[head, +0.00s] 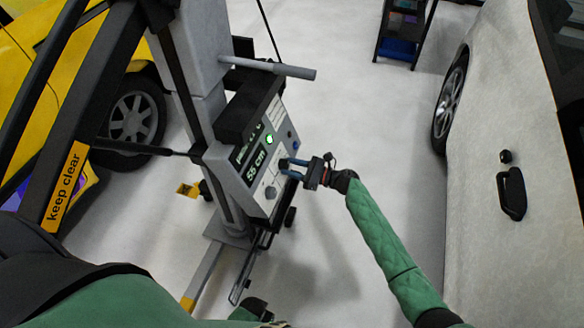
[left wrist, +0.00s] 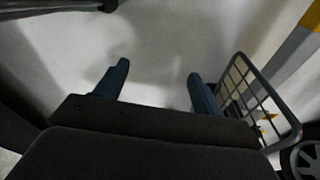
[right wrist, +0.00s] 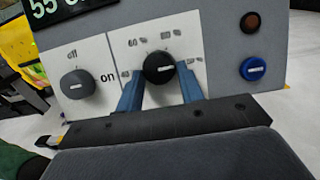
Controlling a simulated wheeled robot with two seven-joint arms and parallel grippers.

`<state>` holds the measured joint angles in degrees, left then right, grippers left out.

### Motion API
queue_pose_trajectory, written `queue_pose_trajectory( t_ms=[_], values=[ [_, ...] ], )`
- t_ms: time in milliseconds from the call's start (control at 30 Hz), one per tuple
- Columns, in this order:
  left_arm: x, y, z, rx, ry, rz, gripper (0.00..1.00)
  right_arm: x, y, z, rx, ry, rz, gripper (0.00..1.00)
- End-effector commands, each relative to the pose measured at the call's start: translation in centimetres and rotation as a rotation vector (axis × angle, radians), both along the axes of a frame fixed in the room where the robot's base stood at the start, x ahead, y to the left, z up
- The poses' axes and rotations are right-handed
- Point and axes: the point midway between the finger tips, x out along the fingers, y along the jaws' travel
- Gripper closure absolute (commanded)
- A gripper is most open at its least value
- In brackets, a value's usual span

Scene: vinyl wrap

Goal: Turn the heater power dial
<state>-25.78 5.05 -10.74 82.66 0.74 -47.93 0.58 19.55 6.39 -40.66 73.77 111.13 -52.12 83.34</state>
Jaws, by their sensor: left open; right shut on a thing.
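The heater's control panel (head: 262,165) faces up and right on a grey wheeled stand in the head view. In the right wrist view its black power dial (right wrist: 159,68) has a white pointer and marks around it. My right gripper (right wrist: 160,88) is shut on this dial, with blue fingers on both sides of it. In the head view the right gripper (head: 292,168) meets the panel from the right. A grey off/on knob (right wrist: 77,84) sits left of the dial. My left gripper (left wrist: 158,85) is open and empty above the floor.
A blue knob (right wrist: 253,68) and a brown round light (right wrist: 250,22) are right of the dial. The display (head: 256,165) reads about 55 cm. A white car (head: 520,130) stands right, a yellow car (head: 30,90) left. A wire basket (left wrist: 255,100) is beside my left gripper.

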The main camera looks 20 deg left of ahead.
Motion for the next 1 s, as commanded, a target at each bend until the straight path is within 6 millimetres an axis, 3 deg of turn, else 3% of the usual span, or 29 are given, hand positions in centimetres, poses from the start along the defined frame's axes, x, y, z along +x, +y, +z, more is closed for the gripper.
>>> queue_pose_trajectory(
  t_ms=[367,700,1000],
  values=[
    [1.2,-1.6,5.7,-0.019,0.023,0.007,0.32,0.2,0.0,-0.4,-0.002,-0.102,0.04,0.85],
    [4.0,-3.2,16.9,-0.04,0.02,0.005,0.32,0.4,0.0,-0.4,-0.008,-0.244,0.097,0.85],
    [3.8,-3.6,26.7,-0.055,0.015,0.005,0.32,0.6,0.0,-0.2,-0.012,-0.367,0.147,0.85]
  ],
)
